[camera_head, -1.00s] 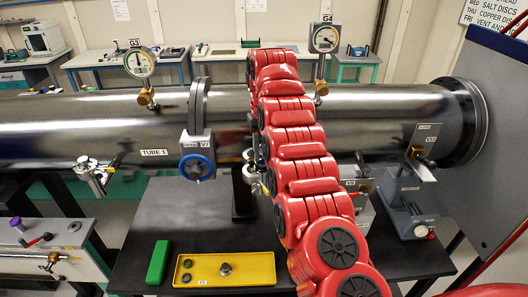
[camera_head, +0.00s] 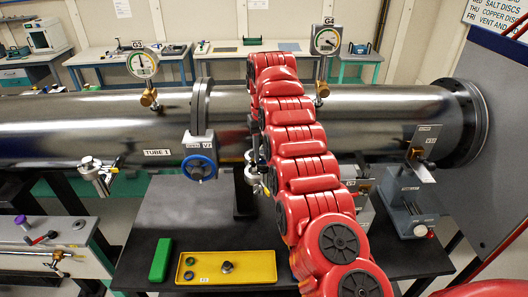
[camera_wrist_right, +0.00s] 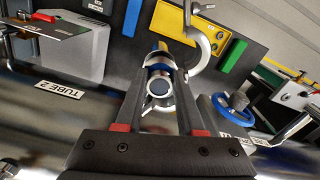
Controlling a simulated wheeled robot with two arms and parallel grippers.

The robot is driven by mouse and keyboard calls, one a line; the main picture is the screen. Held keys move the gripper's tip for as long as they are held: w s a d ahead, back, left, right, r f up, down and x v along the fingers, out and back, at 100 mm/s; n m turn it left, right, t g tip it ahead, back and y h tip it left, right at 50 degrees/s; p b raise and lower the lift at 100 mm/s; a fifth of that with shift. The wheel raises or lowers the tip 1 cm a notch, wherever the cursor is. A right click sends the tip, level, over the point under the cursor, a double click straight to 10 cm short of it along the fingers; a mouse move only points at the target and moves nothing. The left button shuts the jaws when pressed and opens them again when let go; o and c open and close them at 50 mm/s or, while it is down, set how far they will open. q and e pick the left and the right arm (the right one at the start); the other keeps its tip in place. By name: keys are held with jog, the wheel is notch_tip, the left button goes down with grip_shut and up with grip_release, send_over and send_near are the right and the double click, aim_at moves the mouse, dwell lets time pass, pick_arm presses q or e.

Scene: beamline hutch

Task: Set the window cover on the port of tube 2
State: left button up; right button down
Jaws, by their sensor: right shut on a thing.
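Tube 2 (camera_head: 392,115) is the right part of the long metal pipe; its label (camera_wrist_right: 60,90) shows in the right wrist view. My right gripper (camera_wrist_right: 161,82) is shut on a small round metal piece with a dark face and blue ring (camera_wrist_right: 160,88), seemingly the window cover at the port. I cannot tell whether it is seated. A curved metal clamp hook (camera_wrist_right: 205,50) stands open beside it. In the head view my red right arm hides most of the port, and only part of the gripper (camera_head: 257,178) shows at its left edge. My left gripper is not in view.
A yellow tray (camera_head: 255,277) with dark rings and a small knob lies on the black table (camera_head: 200,212), a green block (camera_head: 160,260) beside it. A blue-wheeled valve (camera_head: 199,167) and a grey lever stand (camera_head: 408,203) flank my arm. Gauge G4 (camera_head: 326,41) rises above.

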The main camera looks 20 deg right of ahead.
jog(key=shift+f+b, duration=0.6)
dwell(0.3)
jog(key=shift+c, duration=2.2)
grip_release()
jog(key=shift+r, duration=0.15)
